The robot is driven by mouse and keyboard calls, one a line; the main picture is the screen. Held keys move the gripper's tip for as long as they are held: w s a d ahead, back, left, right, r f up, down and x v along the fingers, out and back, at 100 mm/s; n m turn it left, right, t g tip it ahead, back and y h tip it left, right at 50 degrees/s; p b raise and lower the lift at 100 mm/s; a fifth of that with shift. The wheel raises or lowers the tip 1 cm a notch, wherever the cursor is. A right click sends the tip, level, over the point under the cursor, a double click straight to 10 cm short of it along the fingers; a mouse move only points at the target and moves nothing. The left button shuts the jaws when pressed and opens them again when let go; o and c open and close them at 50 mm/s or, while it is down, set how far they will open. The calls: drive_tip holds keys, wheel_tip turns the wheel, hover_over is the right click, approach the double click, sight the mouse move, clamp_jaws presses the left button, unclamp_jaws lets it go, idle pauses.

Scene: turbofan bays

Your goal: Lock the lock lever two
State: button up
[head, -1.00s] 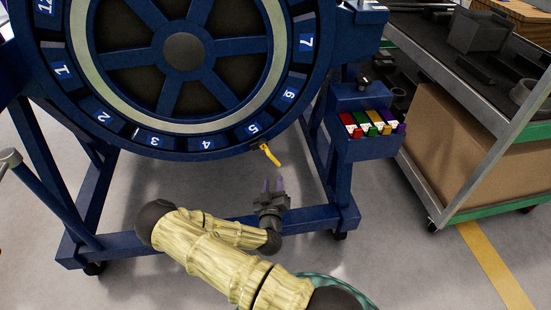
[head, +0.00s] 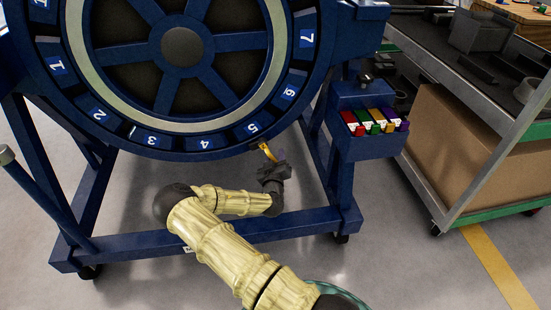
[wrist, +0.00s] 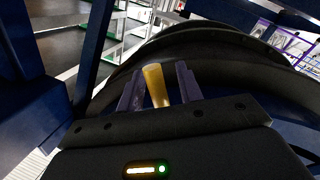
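A yellow lever (head: 266,151) hangs from the lower rim of the blue wheel (head: 190,156), just below the bay marked 5. No label shows that tells whether it is lever two. My gripper (head: 275,158) is at the lever's lower end, under the rim. In the wrist view the yellow lever (wrist: 156,86) stands between my gripper's two purple fingers (wrist: 160,88). A gap shows on each side of it, so the fingers are open around it without visible contact. The lever's tip is partly hidden in the head view by the gripper.
The wheel's blue stand has a leg and crossbar (head: 130,247) near my arm. A blue box with coloured items (head: 362,149) is mounted to the right. A grey cart (head: 475,90) with a cardboard box stands further right. The floor under the wheel is clear.

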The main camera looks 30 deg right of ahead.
clamp_jaws()
drive_tip(key=shift+a, duration=0.1)
drive_tip(key=w+a+m+g+y+p, duration=0.1)
drive_tip(key=w+a+m+y+p, duration=0.1)
drive_tip(key=a+m+p, duration=0.6)
drive_tip(key=shift+w+a+r+m+y+p, duration=0.3)
drive_tip(key=shift+m+y, duration=0.4)
drive_tip(key=shift+m, duration=1.7)
drive_tip(key=shift+s, duration=0.1)
unclamp_jaws()
